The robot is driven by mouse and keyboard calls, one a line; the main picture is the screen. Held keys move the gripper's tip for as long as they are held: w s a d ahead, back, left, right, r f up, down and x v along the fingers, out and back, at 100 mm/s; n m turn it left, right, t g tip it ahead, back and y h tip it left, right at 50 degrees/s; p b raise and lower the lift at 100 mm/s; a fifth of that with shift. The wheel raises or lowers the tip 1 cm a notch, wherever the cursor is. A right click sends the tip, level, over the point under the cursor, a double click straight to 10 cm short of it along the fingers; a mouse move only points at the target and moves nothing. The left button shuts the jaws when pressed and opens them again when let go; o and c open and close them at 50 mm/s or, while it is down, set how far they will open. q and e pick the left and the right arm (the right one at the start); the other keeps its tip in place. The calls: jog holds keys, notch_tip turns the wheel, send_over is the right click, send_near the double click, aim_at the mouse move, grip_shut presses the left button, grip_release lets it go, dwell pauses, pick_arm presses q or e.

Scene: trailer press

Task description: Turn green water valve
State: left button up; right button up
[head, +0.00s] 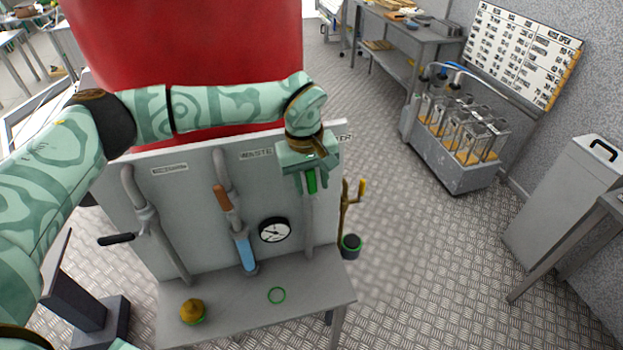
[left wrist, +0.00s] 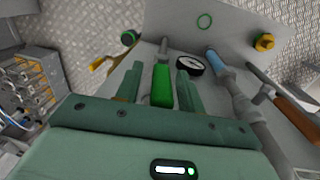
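The green water valve handle (head: 312,180) is on the right pipe of the grey panel and points down. My left gripper (head: 311,178) is in front of it at the panel's upper right. In the left wrist view the green handle (left wrist: 162,86) lies between the two fingers of my left gripper (left wrist: 160,84). The fingers are apart, with narrow gaps on both sides of the handle, so the gripper looks open around it. The gripper hides the upper part of the valve in the head view. My right gripper is not in view.
Blue (head: 245,252), orange (head: 222,197) and black (head: 116,239) handles sit on pipes to the left. A gauge (head: 275,230) is close by. A yellow knob-like object (head: 193,311) and green ring (head: 277,295) are on the grey shelf (head: 320,292). A red tank (head: 190,45) stands behind.

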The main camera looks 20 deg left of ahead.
aim_at(311, 198)
pick_arm(q)
grip_shut()
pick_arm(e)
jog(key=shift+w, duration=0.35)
pick_arm(q)
jog(key=shift+s, duration=0.1)
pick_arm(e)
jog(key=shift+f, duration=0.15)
